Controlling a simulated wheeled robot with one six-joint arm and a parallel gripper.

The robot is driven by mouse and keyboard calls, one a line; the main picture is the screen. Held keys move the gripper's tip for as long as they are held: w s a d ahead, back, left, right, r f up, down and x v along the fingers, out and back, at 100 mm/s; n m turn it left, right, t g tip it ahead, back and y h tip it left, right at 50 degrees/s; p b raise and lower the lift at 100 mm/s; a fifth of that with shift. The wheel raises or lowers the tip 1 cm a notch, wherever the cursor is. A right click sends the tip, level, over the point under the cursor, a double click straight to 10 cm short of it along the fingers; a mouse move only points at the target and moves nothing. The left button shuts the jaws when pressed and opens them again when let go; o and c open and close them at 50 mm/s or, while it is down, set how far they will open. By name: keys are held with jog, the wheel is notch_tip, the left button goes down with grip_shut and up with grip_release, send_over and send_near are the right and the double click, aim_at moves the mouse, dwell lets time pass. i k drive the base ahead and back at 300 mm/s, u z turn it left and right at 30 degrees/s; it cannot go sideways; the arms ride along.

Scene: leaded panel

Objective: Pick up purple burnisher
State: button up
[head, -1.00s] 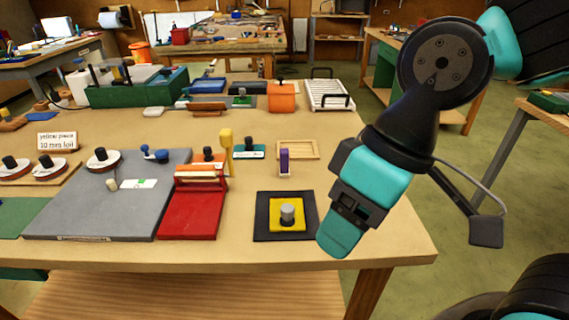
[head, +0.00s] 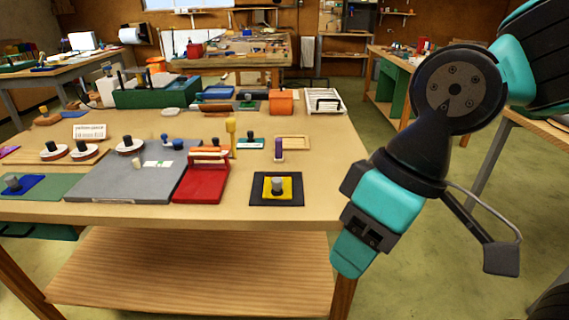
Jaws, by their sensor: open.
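The purple burnisher (head: 278,147) stands upright on the wooden table, with a small pale base under it. It is just left of a light wooden frame and behind a black mat with a yellow square. My gripper (head: 352,256) is in front of the table's right front corner, to the right of and nearer than the burnisher. It points down and is empty. The gap between its fingers is hard to make out from this side.
A black mat (head: 259,200) with a yellow square and grey knob lies near the front edge. Bare tabletop lies right of the mat.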

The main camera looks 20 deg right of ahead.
aim_at(279, 158)
jog(key=u, duration=0.2)
jog(key=i, duration=1.2)
jog(key=z, duration=0.35)
